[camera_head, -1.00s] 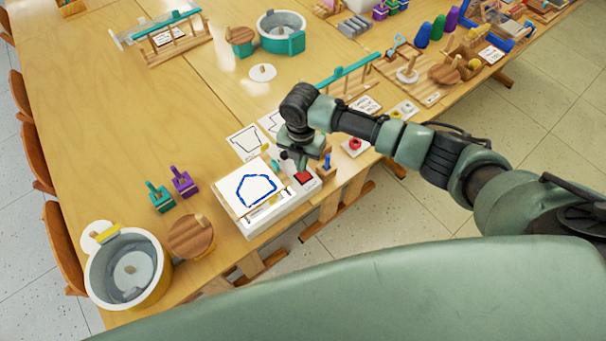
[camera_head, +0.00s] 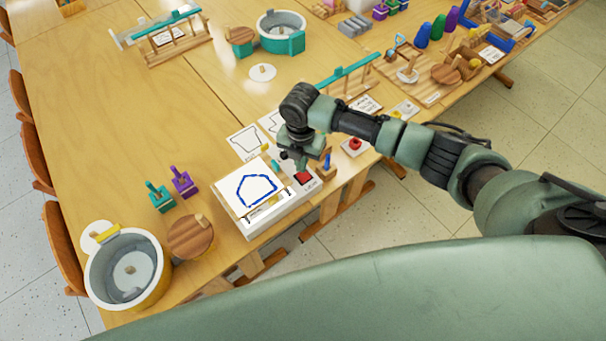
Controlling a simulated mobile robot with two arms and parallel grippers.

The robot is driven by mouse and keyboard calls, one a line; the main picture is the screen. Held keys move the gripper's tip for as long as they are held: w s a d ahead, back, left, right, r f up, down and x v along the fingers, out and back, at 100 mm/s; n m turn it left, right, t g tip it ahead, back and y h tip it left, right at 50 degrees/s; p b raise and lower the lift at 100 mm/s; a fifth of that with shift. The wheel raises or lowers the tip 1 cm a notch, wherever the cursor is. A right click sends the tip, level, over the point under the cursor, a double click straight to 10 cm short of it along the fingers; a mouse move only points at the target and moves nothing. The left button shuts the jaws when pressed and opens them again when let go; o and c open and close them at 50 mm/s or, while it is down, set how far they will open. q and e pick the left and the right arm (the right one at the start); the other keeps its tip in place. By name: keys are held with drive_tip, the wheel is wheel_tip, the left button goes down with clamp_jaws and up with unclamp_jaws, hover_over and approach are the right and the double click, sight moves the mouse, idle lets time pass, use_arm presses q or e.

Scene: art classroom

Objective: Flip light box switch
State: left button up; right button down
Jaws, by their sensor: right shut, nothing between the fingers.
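The light box (camera_head: 283,215) is a low white box at the table's near edge. A sheet with a blue house-shaped outline (camera_head: 257,189) lies on its top. A red switch (camera_head: 304,178) sits at the box's right end. My right gripper (camera_head: 299,168) points down just above and behind the red switch, shut and empty. Whether its tips touch the switch I cannot tell. My left gripper is not in view.
A small wooden stand with a blue peg (camera_head: 326,167) is close to the right of the gripper. A red button on a white plate (camera_head: 355,144) lies beyond it. Teal (camera_head: 160,197) and purple (camera_head: 183,182) blocks stand left of the box. A grey tub (camera_head: 127,268) is at lower left.

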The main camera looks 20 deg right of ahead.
drive_tip(key=shift+f+b, duration=0.65)
drive_tip(key=shift+f, duration=0.4)
idle(0.6)
drive_tip(key=shift+s+r, duration=0.1)
wheel_tip(320, 180, up, 7)
drive_tip(key=p, duration=0.7)
idle(0.6)
